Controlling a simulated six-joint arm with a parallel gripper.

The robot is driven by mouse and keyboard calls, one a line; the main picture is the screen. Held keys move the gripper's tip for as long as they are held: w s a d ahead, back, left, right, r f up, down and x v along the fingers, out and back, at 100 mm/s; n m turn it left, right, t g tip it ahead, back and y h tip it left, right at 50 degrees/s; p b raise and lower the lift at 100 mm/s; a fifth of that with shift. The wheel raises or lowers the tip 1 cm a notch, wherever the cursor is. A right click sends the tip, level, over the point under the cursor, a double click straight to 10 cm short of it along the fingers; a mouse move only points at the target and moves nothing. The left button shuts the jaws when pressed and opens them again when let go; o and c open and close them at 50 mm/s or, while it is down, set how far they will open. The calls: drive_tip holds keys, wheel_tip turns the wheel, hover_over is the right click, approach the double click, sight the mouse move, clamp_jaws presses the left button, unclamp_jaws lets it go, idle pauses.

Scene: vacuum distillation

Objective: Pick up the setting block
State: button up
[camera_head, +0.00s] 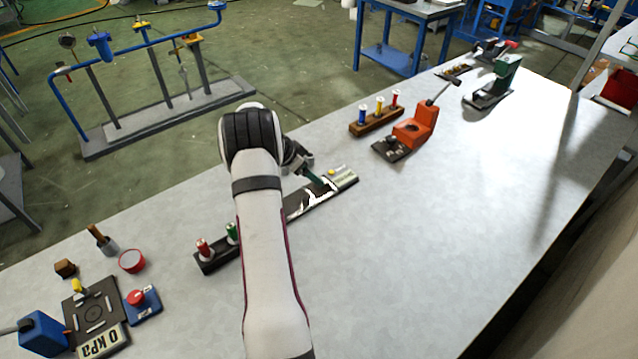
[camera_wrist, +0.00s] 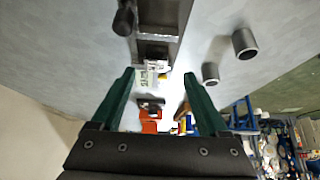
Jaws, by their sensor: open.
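No piece is clearly marked as the setting block, and I cannot tell which one it is. My gripper (camera_wrist: 158,76) is open, with its two green fingers apart and nothing seen between them. In the head view my gripper (camera_head: 311,172) is mostly hidden by my arm and hangs over a long dark device with a pale display (camera_head: 344,177) at its far end. In the wrist view a dark metal frame (camera_wrist: 155,50) lies beyond the fingertips. Two grey hollow cylinders (camera_wrist: 244,42) (camera_wrist: 210,73) stand to its right.
A dark rack with red and green pieces (camera_head: 203,250) stands left of my arm. A wooden rack (camera_head: 376,122) and an orange device (camera_head: 414,131) stand farther right. A small brown block (camera_head: 65,268) and a 0 kPa device (camera_head: 98,343) are at lower left. The right table area is clear.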

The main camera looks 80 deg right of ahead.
drive_tip(key=x, duration=0.4)
drive_tip(key=shift+s+f, duration=0.25)
drive_tip(key=shift+s, duration=0.15)
clamp_jaws()
